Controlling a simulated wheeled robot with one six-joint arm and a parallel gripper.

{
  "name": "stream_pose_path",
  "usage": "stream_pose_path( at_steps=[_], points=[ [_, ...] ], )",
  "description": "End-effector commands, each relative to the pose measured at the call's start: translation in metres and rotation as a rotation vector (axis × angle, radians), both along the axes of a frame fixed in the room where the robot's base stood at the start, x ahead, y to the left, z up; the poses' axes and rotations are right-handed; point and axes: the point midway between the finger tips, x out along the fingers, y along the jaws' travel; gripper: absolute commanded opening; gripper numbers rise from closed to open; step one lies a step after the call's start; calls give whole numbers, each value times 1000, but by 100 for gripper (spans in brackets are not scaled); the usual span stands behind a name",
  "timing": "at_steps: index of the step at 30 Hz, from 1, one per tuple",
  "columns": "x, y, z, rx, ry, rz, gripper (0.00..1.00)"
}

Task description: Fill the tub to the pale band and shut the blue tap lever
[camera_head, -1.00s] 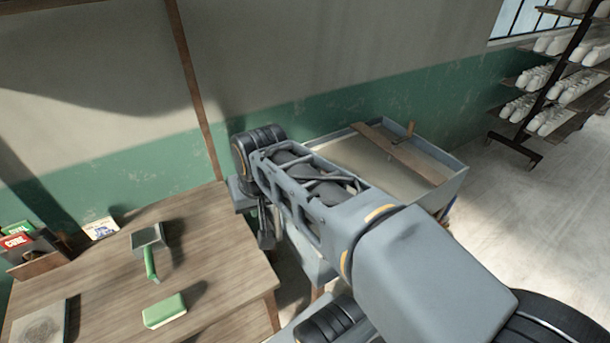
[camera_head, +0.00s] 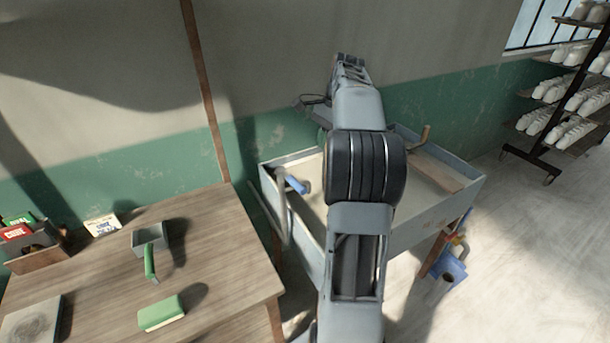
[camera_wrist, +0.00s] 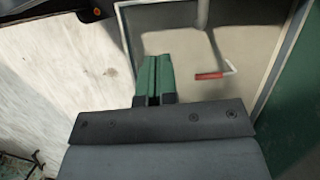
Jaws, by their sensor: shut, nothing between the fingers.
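A large grey open trough (camera_head: 425,218) on legs stands at the centre, partly hidden behind my arm; I cannot tell whether it is the tub, and I make out no pale band. A blue lever (camera_head: 297,184) shows at its left end, near a curved grey pipe (camera_head: 284,215); how far it is turned is unclear. My gripper (camera_wrist: 154,62) has green fingers, shut together and empty, in the wrist view. They point toward the trough (camera_wrist: 190,45). A red piece (camera_wrist: 212,75) lies in the trough's view to their right. In the head view my gripper is hidden by my arm.
A board (camera_head: 437,170) lies across the trough. A blue container (camera_head: 447,272) is at right. A shelf rack (camera_head: 560,110) stands beyond.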

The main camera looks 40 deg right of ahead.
Motion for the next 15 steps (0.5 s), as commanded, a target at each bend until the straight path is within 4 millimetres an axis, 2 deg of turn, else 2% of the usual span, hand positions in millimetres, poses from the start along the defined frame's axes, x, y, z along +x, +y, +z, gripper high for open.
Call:
stream_pose_path(
  at_steps=[3, 12, 15],
  points=[
    [0, 8, -24, 2, 2, 4, 0],
    [1, 24, -75, 0, 1, 6, 0],
    [2, 39, -73, -2, -1, 7, 0]
  ],
)
